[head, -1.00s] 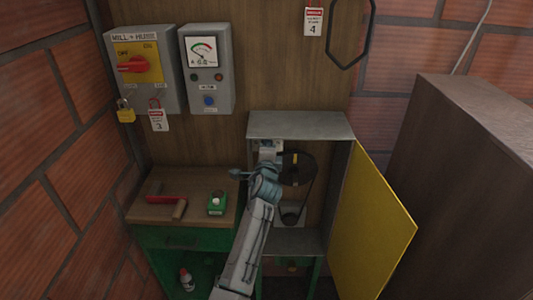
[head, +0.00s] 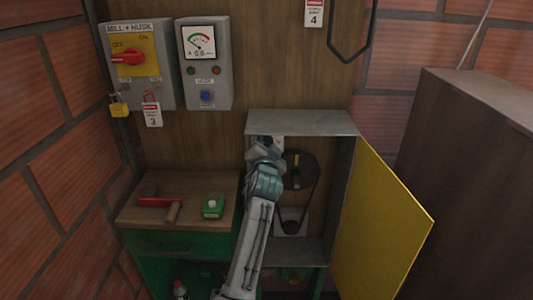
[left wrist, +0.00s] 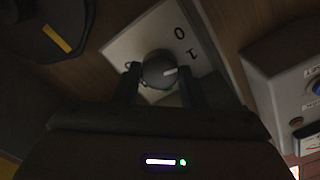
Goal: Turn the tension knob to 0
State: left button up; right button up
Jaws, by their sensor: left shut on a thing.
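The tension knob (left wrist: 157,73) is a dark round knob on a pale plate (left wrist: 122,42) inside the open cabinet. The plate shows a 0 and a 1 mark. The white pointer line on the knob points right in the left wrist view, nearer the 1 than the 0. My left gripper (left wrist: 158,80) has its two fingers on either side of the knob and is shut on it. In the head view my left gripper (head: 264,148) is at the upper left inside the cabinet and hides the knob. My right gripper is not in view.
The grey cabinet (head: 300,122) has a yellow door (head: 383,225) swung open on the right. A dark pulley (head: 299,172) and belt sit beside my gripper. A bench (head: 138,212) with a red-handled tool and a green box (head: 213,206) stands to the left.

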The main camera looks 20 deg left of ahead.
pick_arm(q)
jog(key=n+b, duration=0.2)
jog(key=n, duration=0.1)
jog(key=shift+r, duration=0.2)
jog(key=shift+n+b, duration=0.75)
jog(key=shift+n, duration=0.45)
jog(key=shift+n+b, duration=0.55)
jog(key=shift+n, duration=0.85)
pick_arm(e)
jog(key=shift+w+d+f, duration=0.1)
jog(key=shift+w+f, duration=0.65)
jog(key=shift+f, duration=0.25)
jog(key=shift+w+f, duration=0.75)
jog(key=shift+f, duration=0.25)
pick_arm(q)
jog(key=o, duration=1)
jog(key=shift+w+f, duration=0.1)
jog(key=shift+f, duration=0.05)
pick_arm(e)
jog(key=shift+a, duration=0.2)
